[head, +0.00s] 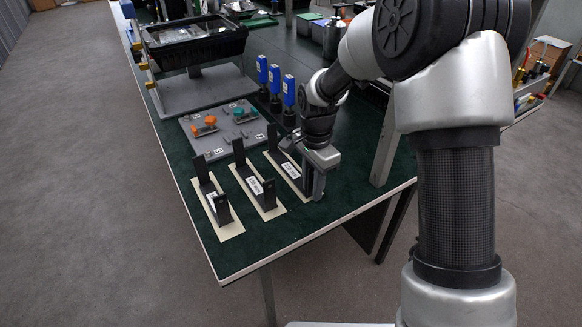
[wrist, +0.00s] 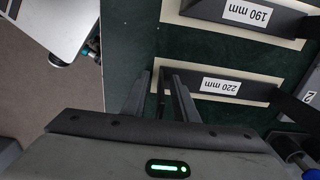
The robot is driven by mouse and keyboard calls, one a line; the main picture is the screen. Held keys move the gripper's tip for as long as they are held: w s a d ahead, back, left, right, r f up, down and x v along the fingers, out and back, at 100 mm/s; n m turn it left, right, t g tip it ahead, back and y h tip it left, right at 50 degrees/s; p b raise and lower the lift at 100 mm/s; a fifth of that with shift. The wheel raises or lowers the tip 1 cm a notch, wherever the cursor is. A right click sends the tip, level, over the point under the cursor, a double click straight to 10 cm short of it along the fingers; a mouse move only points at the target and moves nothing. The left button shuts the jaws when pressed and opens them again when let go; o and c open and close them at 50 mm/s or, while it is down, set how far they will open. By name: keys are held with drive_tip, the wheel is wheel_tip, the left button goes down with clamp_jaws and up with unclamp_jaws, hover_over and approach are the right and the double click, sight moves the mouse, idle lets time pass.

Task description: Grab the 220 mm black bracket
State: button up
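The 220 mm black bracket (wrist: 240,92) lies on a cream pad, its white "220 mm" label readable in the wrist view. In the head view this bracket (head: 283,166) is the rightmost of three, and my arm partly covers its near end. My gripper (head: 314,192) is low over that near end, pointing down. In the wrist view the two dark fingers of my gripper (wrist: 162,80) stand apart at the bracket's end. A dark upright part of the bracket shows between them; I cannot tell whether either finger touches it.
A 190 mm bracket (wrist: 222,12) lies close beside it; another bracket (head: 211,196) is at the left. A grey plate with orange and teal parts (head: 220,127) and blue-topped items (head: 275,80) stand behind. A grey post (head: 386,145) rises right of my gripper.

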drive_tip(key=shift+r, duration=0.1)
clamp_jaws()
